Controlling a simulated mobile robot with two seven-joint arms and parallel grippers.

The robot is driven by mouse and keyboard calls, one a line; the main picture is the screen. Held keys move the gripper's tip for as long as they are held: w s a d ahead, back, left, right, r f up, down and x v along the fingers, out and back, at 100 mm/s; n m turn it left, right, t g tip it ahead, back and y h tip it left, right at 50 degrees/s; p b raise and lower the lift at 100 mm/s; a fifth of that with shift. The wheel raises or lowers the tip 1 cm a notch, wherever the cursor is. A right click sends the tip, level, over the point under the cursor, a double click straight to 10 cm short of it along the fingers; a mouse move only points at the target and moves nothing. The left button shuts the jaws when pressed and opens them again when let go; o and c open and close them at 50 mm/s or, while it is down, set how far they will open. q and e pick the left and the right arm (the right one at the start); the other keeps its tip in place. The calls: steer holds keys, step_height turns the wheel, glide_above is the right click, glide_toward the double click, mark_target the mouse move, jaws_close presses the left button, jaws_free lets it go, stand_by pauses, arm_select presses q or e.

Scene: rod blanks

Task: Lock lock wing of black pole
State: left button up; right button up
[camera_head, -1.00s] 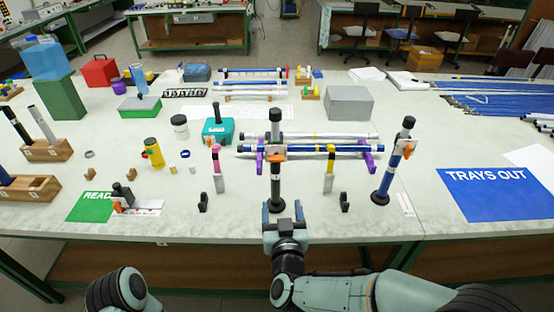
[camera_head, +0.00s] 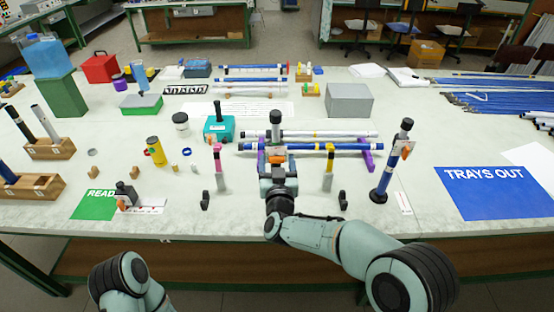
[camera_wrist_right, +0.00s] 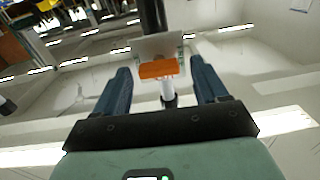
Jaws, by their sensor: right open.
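The black pole (camera_head: 275,118) stands upright at the middle of the table, its lower part hidden behind my right gripper (camera_head: 278,170). Its orange lock wing (camera_head: 277,159) shows just above the gripper. My right gripper is open, in front of the pole. In the right wrist view, the orange wing (camera_wrist_right: 158,69) lies crosswise below a pale plate (camera_wrist_right: 158,46), between the two blue fingers of my gripper (camera_wrist_right: 160,75) and apart from both. The black pole (camera_wrist_right: 153,16) rises behind it. Only a link of my left arm shows; its gripper is out of view.
A blue-banded rod (camera_head: 312,147) lies across purple supports (camera_head: 367,156) beside the pole. A pink-topped post (camera_head: 219,170) and a yellow-topped post (camera_head: 328,170) flank my gripper. A blue pole (camera_head: 391,170) stands at right.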

arm_select(q)
steer(key=shift+r, duration=0.1)
arm_select(e)
steer(key=shift+w, duration=0.2)
steer(key=shift+c, duration=0.3)
steer(key=c, duration=1)
steer(key=shift+f+m+b, duration=0.2)
steer(key=shift+m+b, duration=0.2)
steer(key=shift+b, duration=0.1)
steer(key=m+b, duration=0.6)
steer(key=b, duration=0.1)
steer(key=shift+d, duration=0.2)
steer(key=m+b, duration=0.3)
steer(key=m, duration=0.2)
steer(key=shift+f+b, duration=0.1)
steer(key=shift+b, duration=0.3)
arm_select(q)
step_height(320, 180, down, 16)
steer(key=t+b, duration=0.1)
steer(key=b, duration=0.3)
steer(key=shift+w+a+r, duration=0.15)
steer(key=shift+w+a, duration=0.05)
steer(key=shift+a, duration=0.2)
arm_select(e)
steer(key=shift+m, duration=3.2)
